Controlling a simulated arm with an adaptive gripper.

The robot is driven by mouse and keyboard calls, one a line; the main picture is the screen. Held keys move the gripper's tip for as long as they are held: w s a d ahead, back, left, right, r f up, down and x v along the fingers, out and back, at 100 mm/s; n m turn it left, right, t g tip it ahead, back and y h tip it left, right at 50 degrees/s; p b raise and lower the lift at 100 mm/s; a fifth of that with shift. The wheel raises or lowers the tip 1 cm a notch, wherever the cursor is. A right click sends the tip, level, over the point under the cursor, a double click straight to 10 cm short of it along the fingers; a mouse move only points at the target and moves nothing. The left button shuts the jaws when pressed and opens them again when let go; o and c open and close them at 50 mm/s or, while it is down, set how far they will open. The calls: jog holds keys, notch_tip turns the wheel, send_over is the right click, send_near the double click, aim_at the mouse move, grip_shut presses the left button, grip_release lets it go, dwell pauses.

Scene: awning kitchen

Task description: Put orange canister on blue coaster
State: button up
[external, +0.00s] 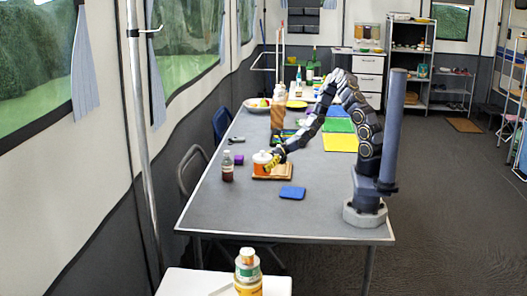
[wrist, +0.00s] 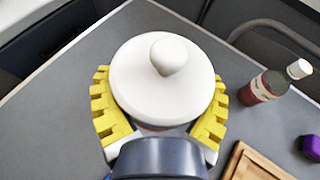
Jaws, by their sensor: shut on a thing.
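The orange canister (external: 261,164) with a white knobbed lid is at the left edge of the wooden board in the external view. I cannot tell if it is raised or resting. My gripper (external: 272,163) has its yellow fingers on either side of it and is shut on it. In the wrist view my gripper (wrist: 160,90) flanks the canister's white lid (wrist: 150,88), which hides most of the body. The blue coaster (external: 292,193) lies flat and bare on the table, nearer the camera and right of the canister. It is not visible in the wrist view.
The wooden board (external: 286,175) lies beside the canister; its corner shows in the wrist view (wrist: 255,165). A dark red bottle (external: 227,168) with a white cap and a purple object (external: 239,159) stand to the left.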

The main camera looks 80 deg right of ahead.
jog(key=s+d+f, duration=0.1)
jog(key=s+d, duration=0.3)
jog(key=s, duration=0.1)
jog(key=n+y, duration=0.1)
send_over(291, 192)
jog(key=f, duration=0.1)
jog(key=shift+g, duration=0.4)
jog(key=shift+a+f, duration=0.2)
jog(key=shift+f, duration=3.75)
jog(key=shift+f, duration=0.1)
jog(key=o, duration=1.1)
